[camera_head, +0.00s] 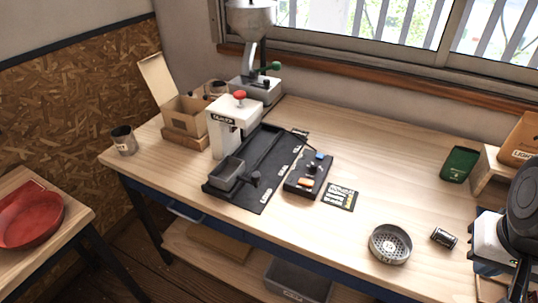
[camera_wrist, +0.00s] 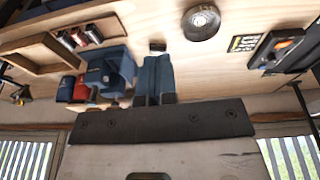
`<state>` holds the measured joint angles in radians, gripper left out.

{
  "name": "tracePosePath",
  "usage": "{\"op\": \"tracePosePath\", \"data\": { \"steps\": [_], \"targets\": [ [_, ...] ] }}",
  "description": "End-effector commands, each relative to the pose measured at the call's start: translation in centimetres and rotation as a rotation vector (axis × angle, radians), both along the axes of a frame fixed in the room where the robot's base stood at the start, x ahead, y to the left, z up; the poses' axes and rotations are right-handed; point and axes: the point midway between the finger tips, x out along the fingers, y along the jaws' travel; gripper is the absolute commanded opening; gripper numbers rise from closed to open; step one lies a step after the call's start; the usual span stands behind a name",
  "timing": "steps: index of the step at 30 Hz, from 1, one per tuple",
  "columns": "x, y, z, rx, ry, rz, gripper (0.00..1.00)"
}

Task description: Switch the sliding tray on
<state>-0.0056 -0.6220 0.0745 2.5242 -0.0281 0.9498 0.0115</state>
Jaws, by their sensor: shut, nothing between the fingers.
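A small grey tray (camera_head: 226,173) sits at the front left end of a long black base (camera_head: 262,165) with white labels. A dark knob stands beside this tray. A dark control box (camera_head: 308,176) with a blue piece, an orange piece and small knobs lies to the right of the base; it also shows in the wrist view (camera_wrist: 285,48). I cannot tell which control belongs to the tray. My gripper (camera_wrist: 154,57) shows its fingers together and empty in the wrist view, over the bench and well away from the control box. I cannot make out its fingers in the head view.
A white press (camera_head: 222,134) with a red knob stands behind the grey tray. A round metal dish (camera_head: 390,244) and a black can (camera_head: 444,238) lie at the front right. A printed card (camera_head: 339,195) lies beside the control box. Bare bench lies right of the card.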

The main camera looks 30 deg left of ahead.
Motion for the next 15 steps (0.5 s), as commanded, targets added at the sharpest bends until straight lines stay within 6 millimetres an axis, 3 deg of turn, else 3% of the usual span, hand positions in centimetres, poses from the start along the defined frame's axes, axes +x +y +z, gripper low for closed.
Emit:
{"op": "tracePosePath", "data": {
  "steps": [15],
  "targets": [
    [4.1,2.2,-2.0,-0.178,0.166,0.268,0.0]
  ]
}}
